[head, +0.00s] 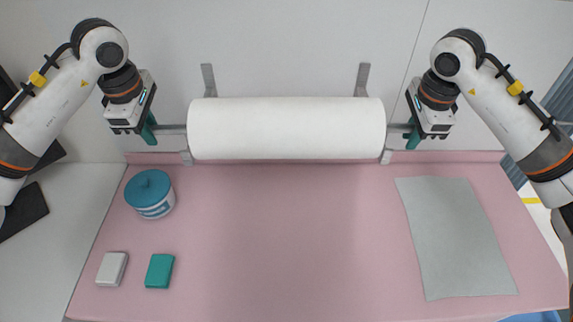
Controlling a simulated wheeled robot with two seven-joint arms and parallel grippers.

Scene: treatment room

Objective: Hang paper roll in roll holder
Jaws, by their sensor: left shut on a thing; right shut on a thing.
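The white paper roll (286,128) lies level across the middle of the head view, at the far edge of the pink table. A grey rod shows at each end of it. The roll holder's grey metal brackets (209,80) and (362,80) rise behind the roll, and small grey parts show below its two ends. The roll hides the brackets' middle, so I cannot tell whether the rod rests in them. My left gripper (149,130) is shut on the rod's left end. My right gripper (411,134) is shut on the rod's right end.
The pink table (300,240) is clear in the middle. A white tub with a blue lid (150,190), a white block (112,269) and a teal block (160,271) are on the left. A grey cloth (457,238) lies flat on the right. A pale wall stands behind.

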